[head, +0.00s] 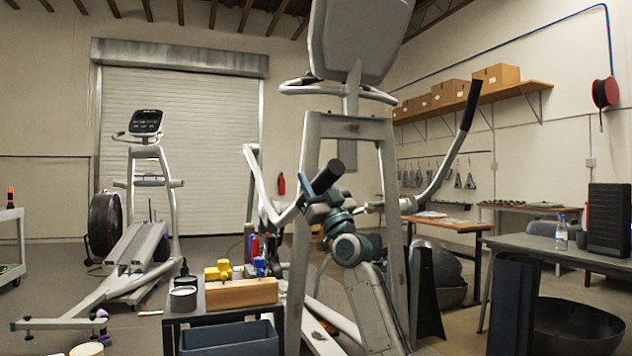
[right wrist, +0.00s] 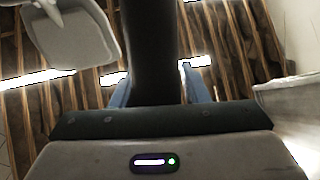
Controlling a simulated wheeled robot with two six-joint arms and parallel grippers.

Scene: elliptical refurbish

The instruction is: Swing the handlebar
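The elliptical machine (head: 310,150) stands upright close in front of me, its large grey console (head: 358,38) seen from behind. Its left handlebar (head: 266,195) is a bent silver tube that ends in a black grip (head: 328,177). Its right handlebar (head: 443,172) rises to another black grip (head: 471,105), with nothing on it. My right gripper (head: 317,195) is at the left black grip. In the right wrist view, the black bar (right wrist: 152,50) runs between the two blue fingers, which appear to press against its sides. My left gripper is in neither view.
Another exercise machine (head: 150,230) stands behind at left. At right are a workbench (head: 560,252) and a dark bowl-shaped object (head: 575,328).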

